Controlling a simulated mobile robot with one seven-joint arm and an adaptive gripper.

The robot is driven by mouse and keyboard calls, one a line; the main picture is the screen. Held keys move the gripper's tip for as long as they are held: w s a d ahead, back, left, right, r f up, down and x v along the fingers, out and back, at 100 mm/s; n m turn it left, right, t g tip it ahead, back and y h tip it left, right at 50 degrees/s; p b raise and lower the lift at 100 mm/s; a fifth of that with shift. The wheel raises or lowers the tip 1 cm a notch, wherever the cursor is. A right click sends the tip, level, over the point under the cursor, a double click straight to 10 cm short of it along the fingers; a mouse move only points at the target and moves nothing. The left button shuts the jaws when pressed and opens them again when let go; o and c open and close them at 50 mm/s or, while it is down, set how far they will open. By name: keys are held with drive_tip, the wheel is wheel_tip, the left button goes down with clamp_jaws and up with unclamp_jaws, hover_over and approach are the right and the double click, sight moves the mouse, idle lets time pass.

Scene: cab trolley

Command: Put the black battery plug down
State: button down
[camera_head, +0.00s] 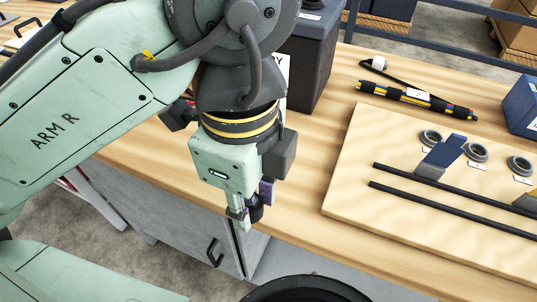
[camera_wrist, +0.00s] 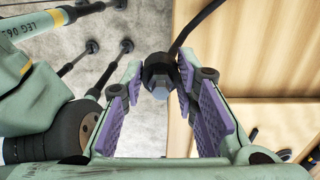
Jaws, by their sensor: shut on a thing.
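My gripper (camera_head: 250,212) is shut and points down at the front edge of the wooden bench (camera_head: 310,225) in the head view. In the wrist view, the black battery plug (camera_wrist: 159,74) sits between the tips of my purple-padded fingers, with a dark cable running up and to the right from it. The plug appears held over the bench's front edge, with floor on one side and bench top on the other. In the head view the plug is mostly hidden by my fingers, and its height above the bench is hard to judge.
A pale board (camera_head: 345,195) with black rods, grey rings and a blue block lies to the right. A tall dark box (camera_head: 312,60) stands behind my gripper. A yellow-and-black bundle (camera_head: 415,99) lies farther back. Bare bench top lies between my gripper and the board.

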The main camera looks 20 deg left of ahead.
drive_tip(key=w+a, duration=0.1)
drive_tip(key=w, duration=0.3)
drive_tip(key=w+a+p, duration=0.1)
drive_tip(key=w, duration=0.4)
drive_tip(key=w+a+f, duration=0.1)
drive_tip(key=w, duration=0.3)
drive_tip(key=shift+w+a+f, duration=0.1)
drive_tip(key=shift+w+a, duration=0.05)
drive_tip(key=shift+a, duration=0.15)
drive_tip(key=shift+w+a+f+p, duration=0.15)
drive_tip(key=shift+f+p, duration=0.1)
drive_tip(key=shift+f, duration=0.7)
drive_tip(key=shift+w+d+f+p, duration=0.1)
drive_tip(key=shift+f+p, duration=0.1)
drive_tip(key=shift+f, duration=0.7)
drive_tip(key=shift+f, duration=0.1)
drive_tip(key=c, duration=1.3)
unclamp_jaws()
wheel_tip(320, 180, up, 12)
drive_tip(key=shift+r, duration=0.15)
